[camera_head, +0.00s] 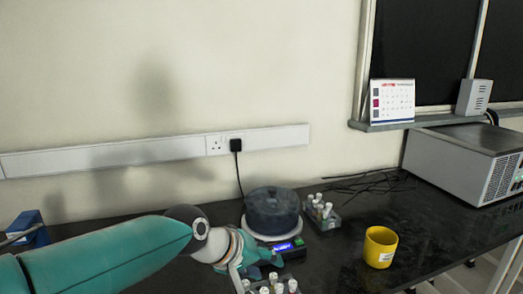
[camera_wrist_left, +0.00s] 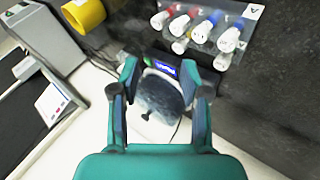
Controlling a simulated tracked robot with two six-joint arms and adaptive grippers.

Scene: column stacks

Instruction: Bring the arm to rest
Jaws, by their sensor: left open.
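My left arm in teal comes in from the left in the head view, and its gripper (camera_head: 250,268) is low, just in front of a round device (camera_head: 272,210) with a dark lid and a lit blue display. In the left wrist view the same gripper (camera_wrist_left: 160,70) has its two fingers apart, with nothing held between them. The round device (camera_wrist_left: 160,92) shows beyond and between the fingers. A clear rack (camera_wrist_left: 240,20) of capped columns, labelled A, lies past the fingertips. My right arm does not show.
A tube rack (camera_head: 325,221) stands behind the round device to its right. A yellow cup (camera_head: 380,247) stands on the dark bench (camera_head: 430,225). A grey instrument (camera_head: 450,155) is at the back right. A blue object (camera_head: 25,230) is at the left. Bench around the cup is clear.

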